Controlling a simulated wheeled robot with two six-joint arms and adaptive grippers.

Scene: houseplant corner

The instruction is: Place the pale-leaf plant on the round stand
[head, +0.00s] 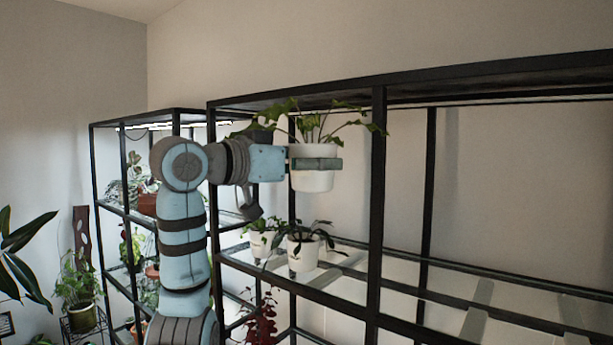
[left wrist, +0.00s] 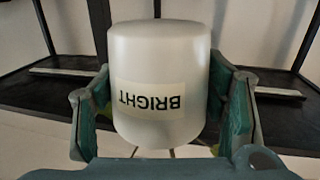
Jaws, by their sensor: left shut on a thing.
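My left gripper (head: 315,164) is shut on a white pot (head: 312,181) with a leafy green plant (head: 320,122), held upright in the air at the black shelf's upper level. In the left wrist view the white pot (left wrist: 158,60) sits between both fingers of the left gripper (left wrist: 160,110), and its label reads "BRIGHT" upside down. I cannot tell whether this is the pale-leaf plant. No round stand can be made out. My right gripper is not in view.
Two white-potted plants (head: 303,252) (head: 262,243) stand on the shelf below the held pot. Black shelf posts (head: 376,200) rise close to its right. The shelf at right is bare. More plants fill the left rack, and a potted plant (head: 82,316) stands on a wire stand.

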